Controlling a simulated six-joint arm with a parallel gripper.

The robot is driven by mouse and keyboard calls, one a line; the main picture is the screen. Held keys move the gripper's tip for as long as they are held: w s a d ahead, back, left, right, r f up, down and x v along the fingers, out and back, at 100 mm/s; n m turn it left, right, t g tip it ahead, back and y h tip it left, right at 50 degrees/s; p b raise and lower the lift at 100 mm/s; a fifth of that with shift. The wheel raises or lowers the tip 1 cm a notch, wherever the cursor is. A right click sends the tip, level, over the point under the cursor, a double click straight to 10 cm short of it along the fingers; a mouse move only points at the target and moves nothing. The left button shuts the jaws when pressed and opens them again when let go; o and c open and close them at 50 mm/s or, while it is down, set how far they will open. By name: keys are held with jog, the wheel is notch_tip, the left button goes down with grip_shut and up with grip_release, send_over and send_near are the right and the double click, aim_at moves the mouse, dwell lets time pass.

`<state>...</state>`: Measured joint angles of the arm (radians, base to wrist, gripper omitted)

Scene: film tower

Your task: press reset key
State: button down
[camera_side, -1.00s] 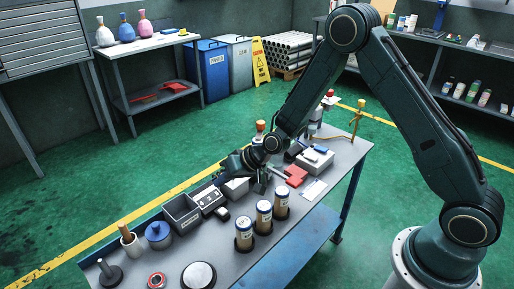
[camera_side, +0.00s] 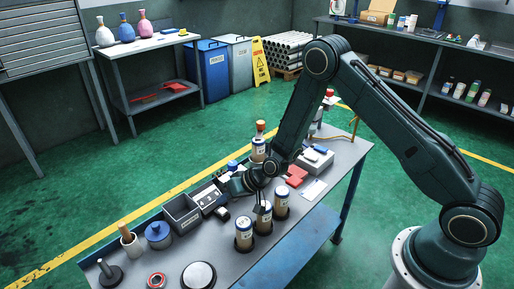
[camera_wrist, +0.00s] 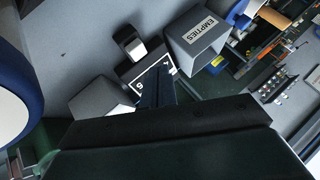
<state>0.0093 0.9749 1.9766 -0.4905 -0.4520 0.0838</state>
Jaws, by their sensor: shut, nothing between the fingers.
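A small dark box with white-marked keys (camera_side: 208,197) stands on the bench beside the grey bin. In the wrist view the same box (camera_wrist: 141,74) lies ahead of and partly behind my fingers. I cannot tell which key is the reset key. My gripper (camera_side: 262,211) points down beside the row of canisters, to the right of the key box in the side view. Its dark fingers (camera_wrist: 167,72) are shut and empty and overlap the box's right part in the wrist view. No contact with a key shows; the gap to it cannot be judged.
The grey bin marked EMPTIES (camera_wrist: 198,40) is close to the key box. A small black-and-white item (camera_wrist: 131,43) lies beside it. Canisters (camera_side: 243,236) stand at the front bench edge; a white-and-blue one (camera_wrist: 14,90) is close at the wrist view's left.

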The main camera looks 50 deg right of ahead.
aim_at(218, 210)
jog(key=shift+f, duration=0.6)
jog(key=shift+f, duration=0.9)
dwell(2.9)
jog(key=shift+r, duration=0.9)
jog(key=shift+r, duration=2.5)
